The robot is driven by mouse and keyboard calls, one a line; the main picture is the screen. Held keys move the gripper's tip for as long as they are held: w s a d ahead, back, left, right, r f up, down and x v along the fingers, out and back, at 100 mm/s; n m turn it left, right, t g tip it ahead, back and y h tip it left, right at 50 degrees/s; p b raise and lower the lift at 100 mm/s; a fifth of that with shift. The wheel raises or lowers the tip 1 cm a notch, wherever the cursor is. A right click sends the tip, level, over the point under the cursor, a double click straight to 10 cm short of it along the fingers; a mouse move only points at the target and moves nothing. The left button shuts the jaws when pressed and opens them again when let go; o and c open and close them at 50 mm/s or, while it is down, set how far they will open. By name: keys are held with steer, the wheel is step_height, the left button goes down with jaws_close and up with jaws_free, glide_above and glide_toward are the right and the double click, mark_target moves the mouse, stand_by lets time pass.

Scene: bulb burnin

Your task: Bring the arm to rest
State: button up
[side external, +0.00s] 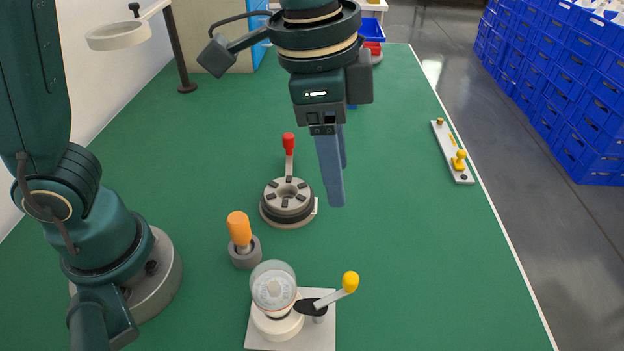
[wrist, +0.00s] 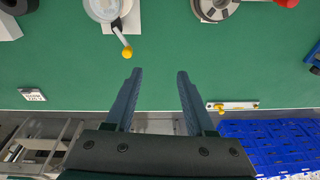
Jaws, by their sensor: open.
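My gripper (side external: 336,168) hangs fingers-down above the green table in the side view, to the right of the round chuck-like fixture. Its two blue-grey fingers stand apart in the wrist view (wrist: 154,100), with nothing between them. The bulb (side external: 273,287) sits upright in a white socket on a white base plate (side external: 262,338) near the front of the table. A lever with a yellow knob (side external: 350,282) is on the same plate. The plate and its yellow knob also show at the top left of the wrist view (wrist: 127,52).
The round fixture (side external: 288,203) has a red-tipped lever. An orange-handled tool (side external: 239,230) stands in a grey holder. A plate with a yellow knob (side external: 454,150) lies by the right edge. Blue crates (side external: 590,110) stand beyond the table. The right-front table is clear.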

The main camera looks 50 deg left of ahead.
steer(key=s+a+r+n+t, duration=0.3)
steer(key=a+n, duration=0.2)
steer(key=a, duration=0.4)
steer(key=s+a+f+n+y, duration=0.1)
steer(key=s+a+f+n, duration=0.3)
steer(key=s, duration=0.1)
steer(key=shift+f+n+t, duration=0.3)
steer(key=shift+t, duration=0.1)
